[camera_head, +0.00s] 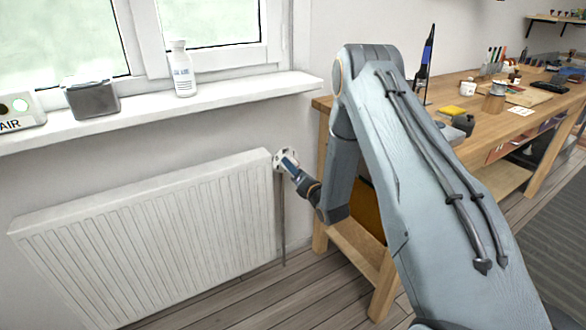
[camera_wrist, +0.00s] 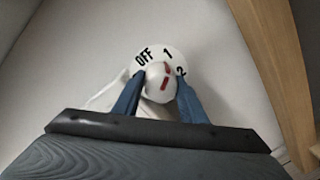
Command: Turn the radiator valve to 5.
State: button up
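The radiator valve is a white knob (camera_wrist: 160,84) with a red mark, in front of a round white dial (camera_wrist: 167,52) in the wrist view. The dial shows OFF, 1 and 2; other numbers are hidden. The red mark points up, close to 1. My gripper (camera_wrist: 160,86) has its two blue fingers on either side of the knob, close to its sides. Whether they touch it is not clear. In the head view my gripper (camera_head: 286,166) is at the valve dial (camera_head: 279,158), at the radiator's upper right corner, and largely covers the knob.
The white radiator (camera_head: 150,240) is left of the valve under the windowsill (camera_head: 220,92), which holds a white bottle (camera_head: 182,70) and a grey box (camera_head: 91,97). A wooden workbench (camera_head: 440,125) with tools stands close on the right. A pipe (camera_head: 282,225) runs down below the valve.

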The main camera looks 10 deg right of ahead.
jog(key=shift+c, duration=0.9)
